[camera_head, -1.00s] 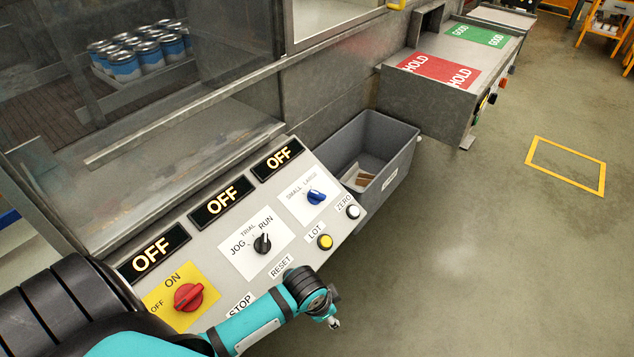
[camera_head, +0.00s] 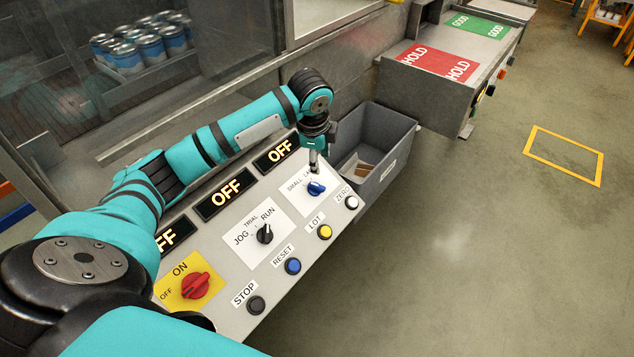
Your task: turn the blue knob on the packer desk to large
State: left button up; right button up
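The blue knob (camera_head: 316,188) sits on a white plate on the sloping packer desk (camera_head: 226,271), with the words SMALL and LARGE above it. LARGE is partly hidden by my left gripper. The knob's exact pointer direction is too small to read surely. My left gripper (camera_head: 314,169) points down just behind the knob in the picture, close to it. Its fingers show as one narrow prong, so I cannot tell whether they are open or shut. Whether it touches the knob is unclear. My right gripper is not in view.
The desk also carries a black JOG/TRIAL/RUN knob (camera_head: 265,234), a red ON/OFF knob (camera_head: 195,285) and several push buttons. OFF displays (camera_head: 225,194) line its back edge. A grey bin (camera_head: 398,158) stands beyond the desk.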

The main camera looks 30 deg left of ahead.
pick_arm(q)
jog(key=a+r, duration=0.1)
jog(key=a, duration=0.1)
jog(key=p, duration=0.3)
send_near(317, 186)
jog(key=x, duration=0.7)
jog(key=shift+w+a+f, duration=0.1)
jog(key=shift+w+f, duration=0.1)
jog(key=shift+f, duration=0.1)
jog(key=shift+w+f, duration=0.15)
jog(key=shift+f, duration=0.45)
jog(key=shift+a+f, duration=0.1)
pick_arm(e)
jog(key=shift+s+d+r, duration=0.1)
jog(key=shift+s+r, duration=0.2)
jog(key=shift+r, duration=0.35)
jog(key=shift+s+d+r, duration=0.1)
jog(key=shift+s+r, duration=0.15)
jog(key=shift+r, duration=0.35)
pick_arm(q)
jog(key=shift+c, duration=0.3)
jog(key=c, duration=0.7)
grip_shut()
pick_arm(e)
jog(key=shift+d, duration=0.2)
